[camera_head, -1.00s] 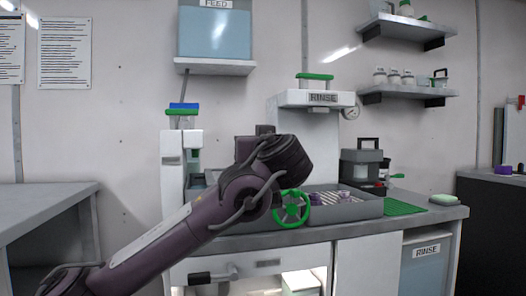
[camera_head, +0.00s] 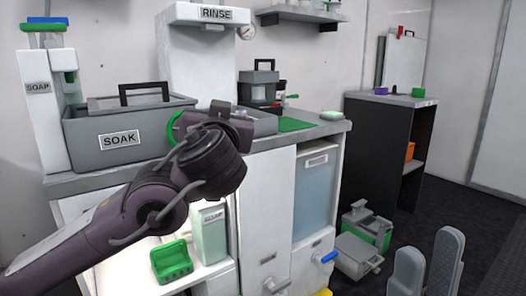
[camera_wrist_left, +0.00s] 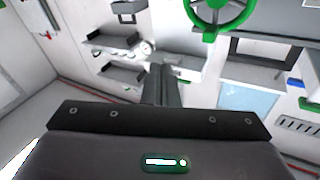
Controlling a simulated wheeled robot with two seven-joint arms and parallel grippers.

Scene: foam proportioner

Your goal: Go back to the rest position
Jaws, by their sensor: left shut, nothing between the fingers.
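My right gripper (camera_head: 428,248) is low at the right of the head view. Its two grey fingers are apart, with only floor showing between them.
Below are an open lit cabinet with a green basket (camera_head: 171,262) and a SOAP container (camera_head: 208,232). A grey-green machine (camera_head: 362,242) stands on the floor. A black shelf unit (camera_head: 375,150) is at the right, with open floor beyond.

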